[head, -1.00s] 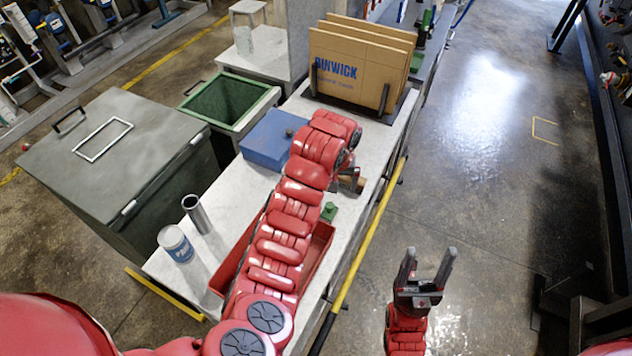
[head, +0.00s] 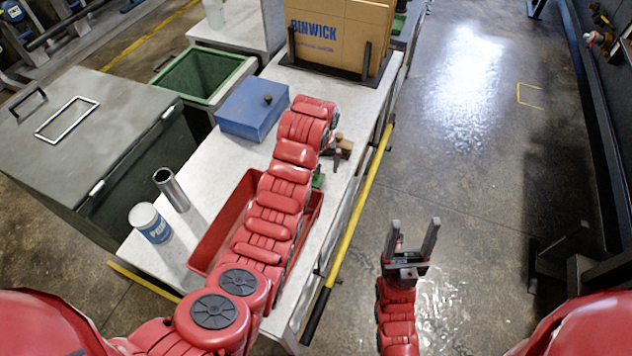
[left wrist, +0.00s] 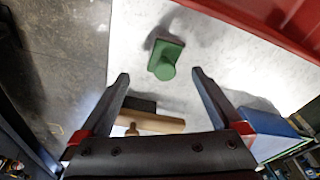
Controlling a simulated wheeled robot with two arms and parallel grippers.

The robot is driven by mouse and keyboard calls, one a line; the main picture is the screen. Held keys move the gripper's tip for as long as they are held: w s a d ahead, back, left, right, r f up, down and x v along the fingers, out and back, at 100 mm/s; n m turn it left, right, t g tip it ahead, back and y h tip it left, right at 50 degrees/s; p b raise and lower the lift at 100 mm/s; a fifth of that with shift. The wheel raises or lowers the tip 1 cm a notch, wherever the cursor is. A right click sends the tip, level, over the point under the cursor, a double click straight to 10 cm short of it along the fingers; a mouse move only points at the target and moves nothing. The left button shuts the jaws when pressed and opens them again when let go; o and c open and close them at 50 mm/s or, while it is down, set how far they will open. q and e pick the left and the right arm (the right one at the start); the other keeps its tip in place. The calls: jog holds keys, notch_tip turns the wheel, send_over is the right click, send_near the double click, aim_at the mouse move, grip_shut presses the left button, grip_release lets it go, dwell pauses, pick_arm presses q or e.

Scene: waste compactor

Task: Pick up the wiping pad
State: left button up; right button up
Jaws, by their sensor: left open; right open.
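Two small things on the white bench could be the wiping pad; I cannot tell which. One is a green block with a round knob (left wrist: 165,60), partly hidden behind my left arm in the head view (head: 318,181). The other is a wooden block with a dark part and a small knob (left wrist: 158,122); it also shows in the head view (head: 344,146). My left gripper (left wrist: 160,76) is open, its fingers pointing toward the bench. In its wrist view the wooden block shows between the fingers and the green block past the tips. My right gripper (head: 414,224) is open and empty over the floor.
A red tray (head: 212,236) lies under my left arm. A blue box (head: 250,108), a metal tube (head: 171,189) and a white tub (head: 149,222) stand on the bench. Cardboard (head: 335,32) is racked behind. A yellow rail (head: 358,225) runs along the bench's right side.

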pick_arm(q)
jog(key=f+p, duration=0.3)
jog(key=f, duration=0.1)
jog(key=shift+a, duration=0.25)
jog(key=shift+w+f, duration=0.25)
jog(key=shift+f, duration=0.3)
jog(key=c, duration=1.4)
